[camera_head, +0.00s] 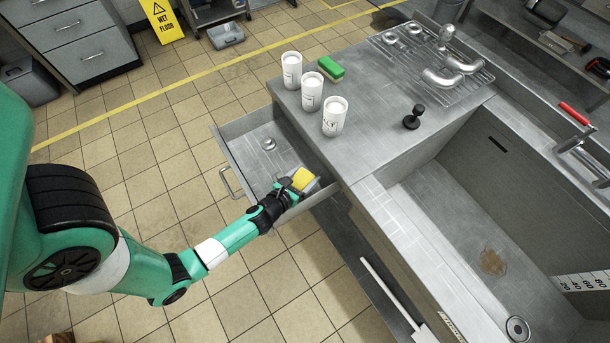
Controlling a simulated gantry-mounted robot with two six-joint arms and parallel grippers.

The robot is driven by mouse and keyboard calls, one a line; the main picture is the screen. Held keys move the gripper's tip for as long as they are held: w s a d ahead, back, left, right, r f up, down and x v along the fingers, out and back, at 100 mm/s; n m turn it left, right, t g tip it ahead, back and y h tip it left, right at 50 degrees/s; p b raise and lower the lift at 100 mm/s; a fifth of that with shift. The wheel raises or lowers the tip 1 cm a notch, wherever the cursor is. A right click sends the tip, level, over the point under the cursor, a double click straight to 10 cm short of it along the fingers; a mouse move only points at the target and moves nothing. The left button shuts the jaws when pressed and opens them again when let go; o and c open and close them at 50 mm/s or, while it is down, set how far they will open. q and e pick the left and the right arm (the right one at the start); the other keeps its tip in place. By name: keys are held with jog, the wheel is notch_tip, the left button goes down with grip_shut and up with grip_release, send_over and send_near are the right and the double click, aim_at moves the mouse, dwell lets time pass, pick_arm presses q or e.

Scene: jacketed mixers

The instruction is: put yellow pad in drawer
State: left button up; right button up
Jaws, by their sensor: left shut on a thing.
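The yellow pad (303,178) is held by my left gripper (297,183), which is shut on it. Pad and gripper are over the near right part of the open drawer (229,142), close to the counter side. I cannot tell whether the pad touches the drawer floor. The drawer is pulled out to the left from under the steel counter, with its handle (230,184) facing left. A small round metal item (269,144) lies inside it. My right gripper is not in view.
Several white containers stand on the counter (376,140) beside the drawer, including the nearest one (335,116). A green pad (331,68) lies behind them, and a black knob-like tool (413,117) stands to the right. The deep sink (460,215) is at right. The drawer's middle is mostly clear.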

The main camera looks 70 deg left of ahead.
pick_arm(q)
jog(key=shift+s+f, duration=0.1)
jog(key=shift+f, duration=0.35)
jog(key=o, duration=1.1)
jog(key=shift+f, duration=0.1)
jog(key=shift+s+r+p, duration=0.1)
jog(key=shift+r+p, duration=0.4)
jog(key=shift+r, duration=0.25)
jog(key=v, duration=1.2)
jog(key=shift+d, duration=0.15)
